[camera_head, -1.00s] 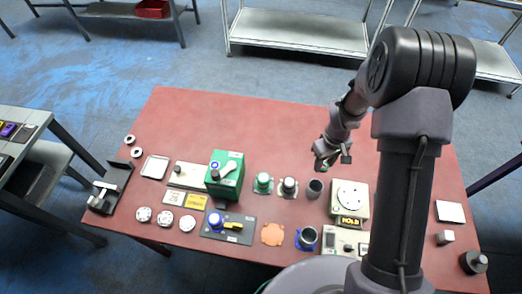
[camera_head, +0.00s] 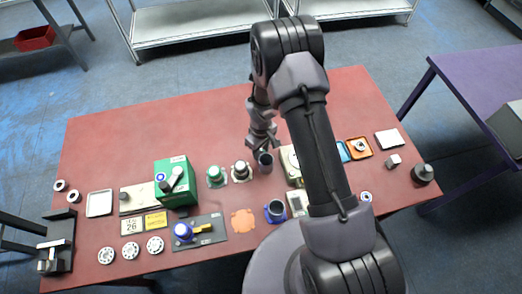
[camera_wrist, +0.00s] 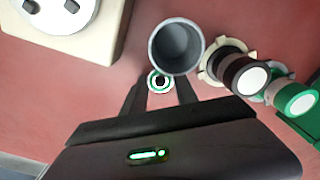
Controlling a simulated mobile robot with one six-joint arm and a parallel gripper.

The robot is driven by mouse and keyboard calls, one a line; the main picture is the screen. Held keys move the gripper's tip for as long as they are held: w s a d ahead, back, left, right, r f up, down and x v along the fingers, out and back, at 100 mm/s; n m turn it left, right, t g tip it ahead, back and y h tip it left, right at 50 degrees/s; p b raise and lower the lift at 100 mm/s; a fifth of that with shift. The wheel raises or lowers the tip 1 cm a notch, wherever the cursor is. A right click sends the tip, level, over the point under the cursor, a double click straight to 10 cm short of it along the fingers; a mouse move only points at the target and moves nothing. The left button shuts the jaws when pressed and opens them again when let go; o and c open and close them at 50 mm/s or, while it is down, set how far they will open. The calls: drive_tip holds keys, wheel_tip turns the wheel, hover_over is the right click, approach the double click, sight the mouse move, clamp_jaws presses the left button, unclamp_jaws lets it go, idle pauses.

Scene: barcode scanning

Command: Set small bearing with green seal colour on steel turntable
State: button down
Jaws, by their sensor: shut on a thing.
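My gripper (camera_wrist: 160,86) is shut on a small bearing (camera_wrist: 160,91) with a green seal ring and dark centre, seen between the fingertips in the wrist view. The bearing is held beside an open grey cup (camera_wrist: 176,47). In the head view, my gripper (camera_head: 258,148) is just behind the grey cup (camera_head: 265,163), and the bearing cannot be made out. A pale round disc (camera_wrist: 58,13) on a beige base, possibly the turntable, is at the upper left of the wrist view. In the head view it (camera_head: 288,158) is mostly hidden behind my arm.
A dark-capped fixture (camera_head: 241,171) and a green-capped fixture (camera_head: 215,176) stand left of the cup, then a green box (camera_head: 176,182). An orange tray (camera_head: 359,147) holding a ring lies right of my arm. The table's (camera_head: 200,115) back half is clear.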

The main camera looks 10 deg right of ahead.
drive_tip(key=shift+f, duration=0.15)
drive_tip(key=c, duration=0.9)
unclamp_jaws()
drive_tip(key=shift+c, duration=0.2)
